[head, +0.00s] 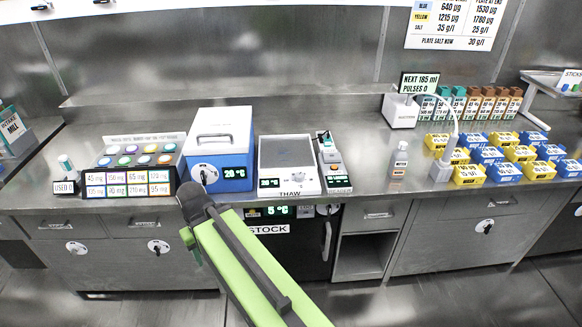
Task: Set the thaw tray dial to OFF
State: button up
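The thaw tray (264,160) is a white unit with a grey plate on top, standing on the steel counter with a THAW label (291,193) on its front edge. A small lit display (269,183) is at its front left, and its dial (307,181) seems to be at the front right, too small to read its setting. My gripper (191,200) is at the end of my green and black arm, low and left of the thaw tray, in front of the blue and white box. It is apart from the tray in the picture. Its fingers cannot be made out clearly.
The blue and white box (236,160) with its own dial stands left of the tray. A reader (334,170) stands close on its right. A rack of coloured buttons (127,160) is farther left; yellow and blue boxes (469,175) fill the right. Counter between reader and bottle (399,160) is clear.

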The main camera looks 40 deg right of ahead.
aim_at(299, 176)
jog(key=z, duration=1.15)
jog(key=k, duration=0.1)
jog(key=u, duration=2.9)
jog(key=k, duration=1.15)
jog(key=z, duration=1.1)
jog(key=i, duration=1)
jog(key=u, duration=0.05)
